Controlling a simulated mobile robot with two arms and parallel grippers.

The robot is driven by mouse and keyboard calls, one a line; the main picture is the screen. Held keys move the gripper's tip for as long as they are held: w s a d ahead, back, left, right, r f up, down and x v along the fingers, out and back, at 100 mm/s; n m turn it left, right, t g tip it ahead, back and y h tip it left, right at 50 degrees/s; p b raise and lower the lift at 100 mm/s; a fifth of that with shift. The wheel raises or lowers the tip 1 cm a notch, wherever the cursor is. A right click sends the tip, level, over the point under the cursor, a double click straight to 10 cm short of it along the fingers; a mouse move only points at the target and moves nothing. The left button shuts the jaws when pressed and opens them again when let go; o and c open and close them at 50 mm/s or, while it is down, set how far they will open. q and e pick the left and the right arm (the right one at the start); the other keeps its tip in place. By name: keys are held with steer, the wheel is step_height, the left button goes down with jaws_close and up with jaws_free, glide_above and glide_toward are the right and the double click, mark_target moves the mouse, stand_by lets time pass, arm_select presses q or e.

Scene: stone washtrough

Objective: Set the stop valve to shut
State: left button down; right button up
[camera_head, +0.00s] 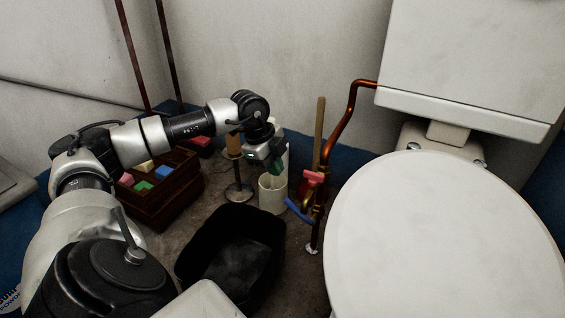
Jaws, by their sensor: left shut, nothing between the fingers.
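The stop valve (319,195) sits low on a copper pipe (352,106) that runs down beside the toilet. A red handle-like part (314,178) and a blue lever-like part (299,211) show at the valve. The blue part slants down to the right toward the pipe. Which of them sets the valve is too small to tell. My left gripper (276,168) points down to the left of the valve, apart from it in the picture. It is shut and empty, above or in front of a white brush holder (272,194). My right gripper is not in view.
The toilet (445,235) fills the right side, with its cistern (470,60) above. A black bin (232,255) stands on the floor in front. A wooden crate (165,205) with coloured blocks stands left. A wooden stick (320,130) rises behind the valve.

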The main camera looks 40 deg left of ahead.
mark_target(290, 202)
arm_select(q)
steer(key=b+x, duration=0.6)
steer(key=x, duration=0.3)
steer(key=shift+f, duration=0.1)
